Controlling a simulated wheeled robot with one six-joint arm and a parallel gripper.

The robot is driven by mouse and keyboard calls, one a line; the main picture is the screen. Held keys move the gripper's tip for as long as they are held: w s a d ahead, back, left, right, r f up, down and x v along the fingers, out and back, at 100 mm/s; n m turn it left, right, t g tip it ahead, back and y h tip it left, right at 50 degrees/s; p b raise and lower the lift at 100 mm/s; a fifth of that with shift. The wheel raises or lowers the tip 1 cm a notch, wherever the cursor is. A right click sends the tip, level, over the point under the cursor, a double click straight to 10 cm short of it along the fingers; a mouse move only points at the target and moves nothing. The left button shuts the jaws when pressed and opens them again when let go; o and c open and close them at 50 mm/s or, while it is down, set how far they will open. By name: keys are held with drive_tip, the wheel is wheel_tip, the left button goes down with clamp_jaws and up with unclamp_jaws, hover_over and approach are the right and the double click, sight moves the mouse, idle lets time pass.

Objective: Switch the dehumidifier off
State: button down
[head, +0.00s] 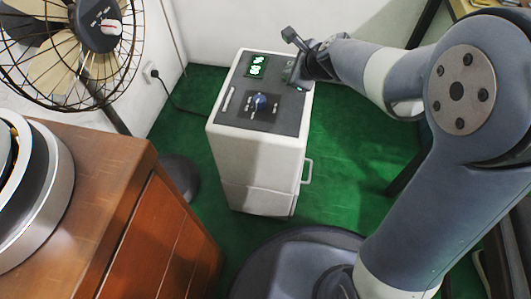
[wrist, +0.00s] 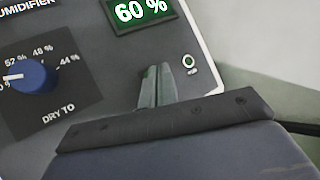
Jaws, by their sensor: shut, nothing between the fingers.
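The dehumidifier (head: 257,160) is a white upright cabinet with a dark grey top panel. Its green display (head: 257,66) is lit and reads 60 % in the wrist view (wrist: 141,12). A blue dial (head: 260,103) sits on the panel; it also shows at the left of the wrist view (wrist: 30,78). A small round button (wrist: 189,62) with a pale ring and greenish centre lies near the panel's right edge. My gripper (wrist: 158,72) is shut and empty, its fingertips just left of the button in the wrist view. I cannot tell whether they touch the panel.
A fan (head: 75,40) stands at the left behind a wooden cabinet (head: 110,165) bearing a round metal object (head: 60,190). A cord runs from the dehumidifier to a wall socket (head: 151,71). Green carpet (head: 345,170) is free right of the dehumidifier, below my arm.

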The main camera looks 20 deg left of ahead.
drive_tip(key=shift+f, duration=0.1)
idle(0.3)
drive_tip(key=shift+r+p, duration=0.6)
wheel_tip(320, 180, up, 6)
drive_tip(key=p, duration=0.6)
